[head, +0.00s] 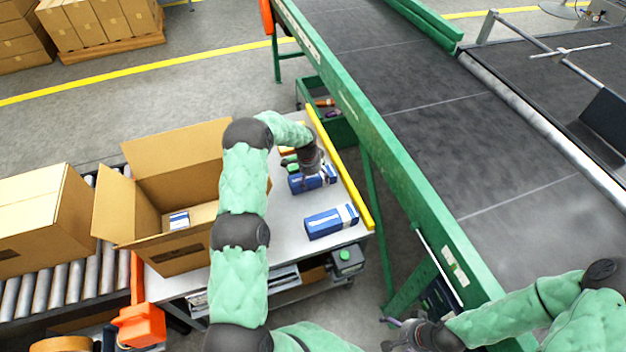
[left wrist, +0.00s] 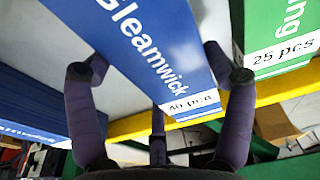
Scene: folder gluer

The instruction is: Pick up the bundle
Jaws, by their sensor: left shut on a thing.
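A blue bundle (head: 297,184) with a white end is under my left gripper (head: 312,172) at the far part of the grey table. In the left wrist view this bundle (left wrist: 140,45) reads "Gleamwick" and "40 pcs", and it lies between the purple-grey fingers of the left gripper (left wrist: 160,100), which is shut on it. Whether it touches the table I cannot tell. A second blue bundle (head: 328,222) lies nearer on the table. A green bundle (left wrist: 285,40) marked "25 pcs" stands beside the held one. My right gripper (head: 405,338) is at the bottom edge; its fingers are unclear.
An open carton (head: 135,212) with a blue-and-white item inside stands left of my left arm. A closed carton (head: 30,222) sits on the roller conveyor (head: 60,292). A yellow rail (head: 345,180) edges the table (head: 285,235), beside the green-framed belt (head: 400,80).

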